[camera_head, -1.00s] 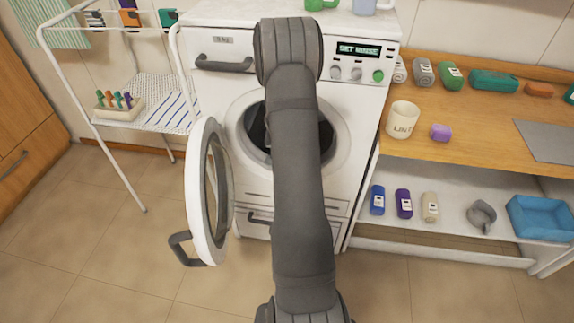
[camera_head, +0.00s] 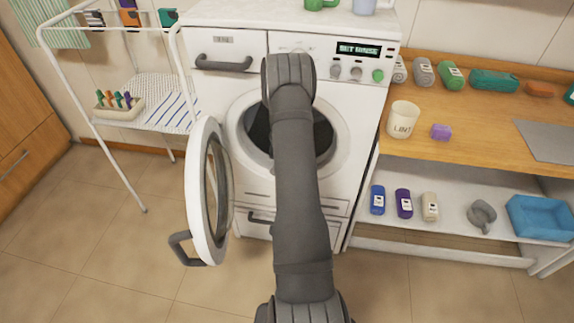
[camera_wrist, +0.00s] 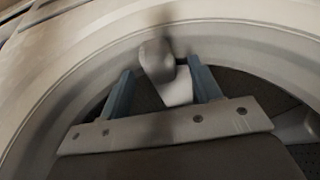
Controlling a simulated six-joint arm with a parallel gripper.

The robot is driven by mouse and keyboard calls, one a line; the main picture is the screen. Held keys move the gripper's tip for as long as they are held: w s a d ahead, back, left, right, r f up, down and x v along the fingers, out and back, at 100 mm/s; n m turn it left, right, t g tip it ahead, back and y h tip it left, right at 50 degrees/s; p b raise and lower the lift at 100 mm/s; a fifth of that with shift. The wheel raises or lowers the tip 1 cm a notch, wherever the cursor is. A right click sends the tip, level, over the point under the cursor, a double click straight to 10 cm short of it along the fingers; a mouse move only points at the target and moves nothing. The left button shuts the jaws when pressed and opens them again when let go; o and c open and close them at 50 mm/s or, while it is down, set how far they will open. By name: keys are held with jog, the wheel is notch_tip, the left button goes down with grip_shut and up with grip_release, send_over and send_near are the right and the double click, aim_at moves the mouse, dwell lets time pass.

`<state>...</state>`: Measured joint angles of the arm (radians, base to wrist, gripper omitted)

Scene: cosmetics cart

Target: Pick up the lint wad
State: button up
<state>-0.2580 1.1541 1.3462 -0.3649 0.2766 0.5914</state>
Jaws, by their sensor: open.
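In the wrist view, a blurred grey rounded lump (camera_wrist: 155,60) with a paler part below it shows between the fingertips, against the washer's opening rim. It may be the lint wad, but blur keeps me from being sure. My gripper (camera_wrist: 160,75) is open, its two blue-grey fingers on either side of the lump. I cannot tell whether they touch it. In the head view my arm hides the gripper and part of the washer opening (camera_head: 258,128). A cream cup labelled LINT (camera_head: 402,121) stands on the wooden counter to the right.
The round washer door (camera_head: 195,190) hangs open to the left. The pale opening rim (camera_wrist: 60,75) curves closely around my gripper. A drying rack (camera_head: 108,150) stands at the left. A purple block (camera_head: 440,132) sits beside the cup. Bottles and a blue tray (camera_head: 540,222) occupy the lower shelf.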

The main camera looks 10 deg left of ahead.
jog(key=shift+w+f, duration=0.25)
jog(key=shift+f, duration=0.25)
jog(key=c, duration=1)
jog(key=shift+c, duration=0.2)
jog(key=shift+r, duration=0.1)
jog(key=shift+r, duration=0.4)
jog(key=v, duration=0.2)
jog(key=shift+r, duration=0.4)
jog(key=s, duration=1.7)
